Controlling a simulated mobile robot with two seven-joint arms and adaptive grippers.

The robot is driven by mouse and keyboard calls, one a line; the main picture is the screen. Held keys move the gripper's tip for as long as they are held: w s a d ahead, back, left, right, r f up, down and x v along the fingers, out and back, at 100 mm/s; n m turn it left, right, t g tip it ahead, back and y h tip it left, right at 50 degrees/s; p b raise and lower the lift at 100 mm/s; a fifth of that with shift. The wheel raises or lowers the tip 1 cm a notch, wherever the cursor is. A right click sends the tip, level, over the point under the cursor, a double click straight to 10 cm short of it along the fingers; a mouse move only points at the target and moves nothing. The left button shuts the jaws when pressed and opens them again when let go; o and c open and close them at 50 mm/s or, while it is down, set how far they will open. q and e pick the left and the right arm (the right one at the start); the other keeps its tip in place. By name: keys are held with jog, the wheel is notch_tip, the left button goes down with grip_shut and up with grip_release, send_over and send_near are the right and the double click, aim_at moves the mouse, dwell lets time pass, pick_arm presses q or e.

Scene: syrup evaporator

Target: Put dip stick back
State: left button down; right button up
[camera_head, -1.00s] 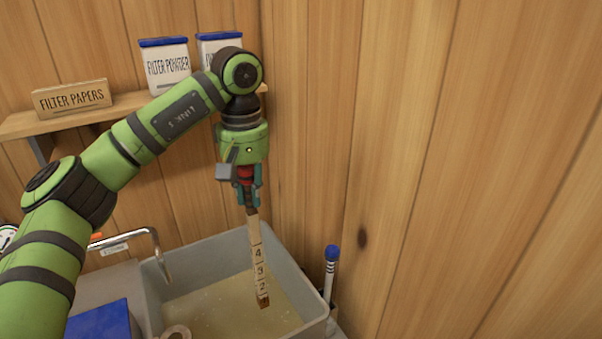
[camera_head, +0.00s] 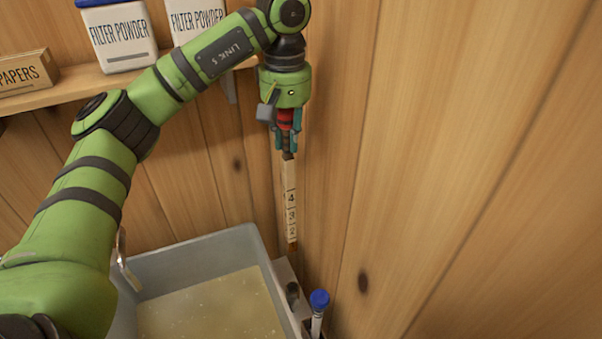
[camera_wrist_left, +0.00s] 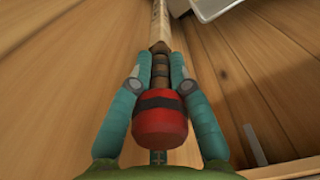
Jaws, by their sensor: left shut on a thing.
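The dip stick (camera_head: 291,200) is a pale wooden stick with black numbers and a dark lower tip. It hangs upright from my left gripper (camera_head: 288,146), which is shut on its red handle end. In the left wrist view, the teal fingers (camera_wrist_left: 160,85) close around the dark neck, and the red knob (camera_wrist_left: 160,125) sits between them. In the head view the stick's tip is above the back right corner of the grey basin (camera_head: 197,248), near a small dark round opening (camera_head: 292,292). I cannot tell the gap between tip and opening. My right gripper is out of view.
The basin holds cloudy yellowish liquid (camera_head: 215,308). A blue-capped tube (camera_head: 319,305) stands right of the basin, close to the wooden wall (camera_head: 450,170). A shelf (camera_head: 85,85) at upper left carries filter powder tubs (camera_head: 118,35) and a filter papers box (camera_head: 25,72).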

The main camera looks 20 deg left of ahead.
pick_arm(q)
jog(key=f, duration=0.2)
jog(key=w+f+b, duration=0.1)
jog(key=f, duration=0.1)
jog(key=shift+f, duration=0.2)
jog(key=b, duration=0.2)
send_over(290, 207)
notch_tip(290, 207, down, 4)
jog(key=f, duration=0.1)
jog(key=f+b, duration=0.1)
jog(key=f, duration=0.1)
jog(key=w+f, duration=0.1)
jog(key=f, duration=0.1)
jog(key=shift+a, duration=0.3)
jog(key=shift+f+b, duration=0.3)
jog(key=shift+f, duration=0.3)
jog(key=shift+s+f+b, duration=0.2)
jog(key=shift+f+b, duration=0.2)
jog(key=shift+f, duration=0.1)
jog(key=shift+w+f+b, duration=0.15)
jog(key=shift+f+b, duration=0.85)
jog(key=shift+f, duration=0.75)
